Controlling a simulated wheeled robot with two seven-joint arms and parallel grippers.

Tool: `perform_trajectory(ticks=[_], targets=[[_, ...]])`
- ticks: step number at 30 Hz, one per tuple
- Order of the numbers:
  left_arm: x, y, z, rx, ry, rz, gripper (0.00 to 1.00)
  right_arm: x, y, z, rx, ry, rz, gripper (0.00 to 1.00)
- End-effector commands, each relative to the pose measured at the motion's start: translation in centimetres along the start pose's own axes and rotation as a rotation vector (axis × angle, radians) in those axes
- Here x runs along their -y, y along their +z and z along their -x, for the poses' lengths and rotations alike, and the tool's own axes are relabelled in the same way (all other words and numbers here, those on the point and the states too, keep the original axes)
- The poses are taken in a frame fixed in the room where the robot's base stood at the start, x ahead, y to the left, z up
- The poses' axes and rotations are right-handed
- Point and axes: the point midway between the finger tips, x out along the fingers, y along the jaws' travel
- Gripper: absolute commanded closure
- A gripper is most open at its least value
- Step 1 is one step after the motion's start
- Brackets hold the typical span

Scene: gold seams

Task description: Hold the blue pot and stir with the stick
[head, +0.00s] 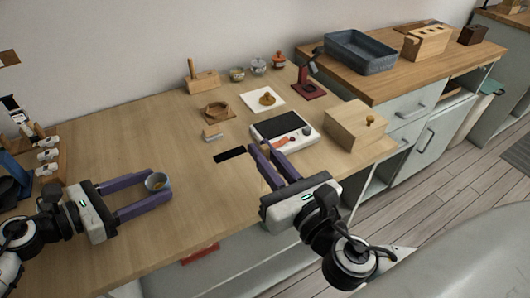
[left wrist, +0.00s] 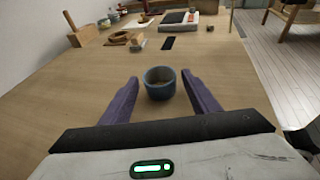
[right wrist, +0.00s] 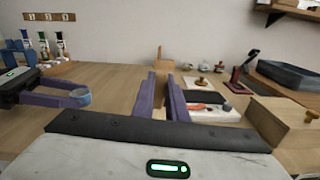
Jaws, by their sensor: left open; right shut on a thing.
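The blue pot (head: 157,182) stands upright on the table at the left of the head view, with something yellowish inside. My left gripper (head: 147,193) is open, with one finger on each side of the pot; the left wrist view shows the pot (left wrist: 160,83) between the fingers with gaps at both sides. My right gripper (head: 262,149) is to the right of the pot, above the table by the white tray. It is shut on a small tan piece (head: 265,148), apparently the stick, mostly hidden by the fingers. The right wrist view also shows the pot (right wrist: 81,97).
A black pad (head: 229,155) and a small block (head: 211,134) lie beyond the grippers. A white tray (head: 296,142) and a wooden box (head: 355,128) stand at right. Several bottles and a blue stand (head: 12,175) are at far left. The table between pot and right gripper is clear.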

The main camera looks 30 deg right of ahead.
Motion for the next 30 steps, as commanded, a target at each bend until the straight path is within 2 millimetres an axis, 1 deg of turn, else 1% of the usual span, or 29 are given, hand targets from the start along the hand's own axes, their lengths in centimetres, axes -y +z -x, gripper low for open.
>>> perform_trajectory(ticks=[1, 4, 14, 15, 17, 18, 20, 26, 29, 30], targets=[[0.01, -0.13, -0.48, 0.000, -0.001, 0.000, 0.45, 0.02, -0.35, 0.00, 0.000, 0.000, 0.000, 1.00], [0.05, -0.10, -0.99, 0.000, -0.001, 0.000, 0.45, 0.03, -0.50, 0.00, 0.000, 0.000, 0.000, 1.00], [0.02, -0.01, -1.18, -0.001, 0.000, 0.000, 0.45, 0.03, -0.50, 0.00, 0.000, 0.000, 0.000, 1.00], [0.02, -0.01, -1.18, -0.001, 0.000, 0.000, 0.48, 0.03, -0.50, 0.00, 0.000, 0.000, 0.000, 1.00], [0.02, 0.00, -1.18, -0.001, 0.000, 0.001, 0.58, 0.03, -0.50, 0.00, 0.000, 0.000, 0.000, 1.00], [0.02, 0.00, -1.17, -0.001, 0.000, 0.001, 0.65, 0.03, -0.50, 0.00, 0.000, 0.000, 0.000, 1.00], [0.02, -0.01, -1.17, -0.001, 0.000, 0.001, 0.73, 0.03, -0.50, 0.00, 0.000, 0.000, 0.000, 1.00], [0.02, -0.01, -1.16, -0.001, 0.000, 0.001, 0.74, 0.01, -0.50, -0.05, 0.001, -0.001, -0.001, 1.00], [0.02, -0.02, -1.16, -0.001, 0.000, 0.001, 0.74, -0.21, -0.52, -0.55, 0.003, -0.011, -0.008, 1.00], [0.02, -0.01, -1.16, -0.001, 0.000, 0.001, 0.74, -0.39, -0.54, -0.99, 0.005, -0.020, -0.012, 1.00]])
